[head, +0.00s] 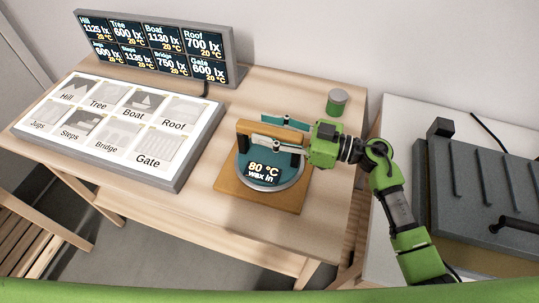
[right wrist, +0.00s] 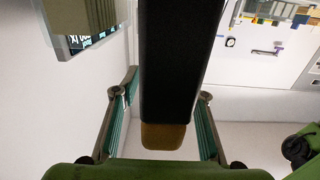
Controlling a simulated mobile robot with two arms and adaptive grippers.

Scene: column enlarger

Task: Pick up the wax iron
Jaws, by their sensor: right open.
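The wax iron (head: 270,174) has a round teal body with a display reading "80 °C wax in" and a brown handle bar (head: 262,130) on dark posts. It rests on a square wooden board (head: 232,190) on the table. My right gripper (head: 268,132) is open, one finger on each side of the handle. In the right wrist view a long black part with a brown end (right wrist: 163,134) runs between the two parted teal fingers (right wrist: 165,95), with gaps on both sides. My left gripper is not in view.
A lit panel of labelled pictures (head: 180,178) lies on the left of the wooden table (head: 243,96). A display of lux readings (head: 228,58) stands behind it. A green-and-grey jar (head: 337,102) stands at the back right. A dark grey flat device (head: 480,185) is on the right-hand table.

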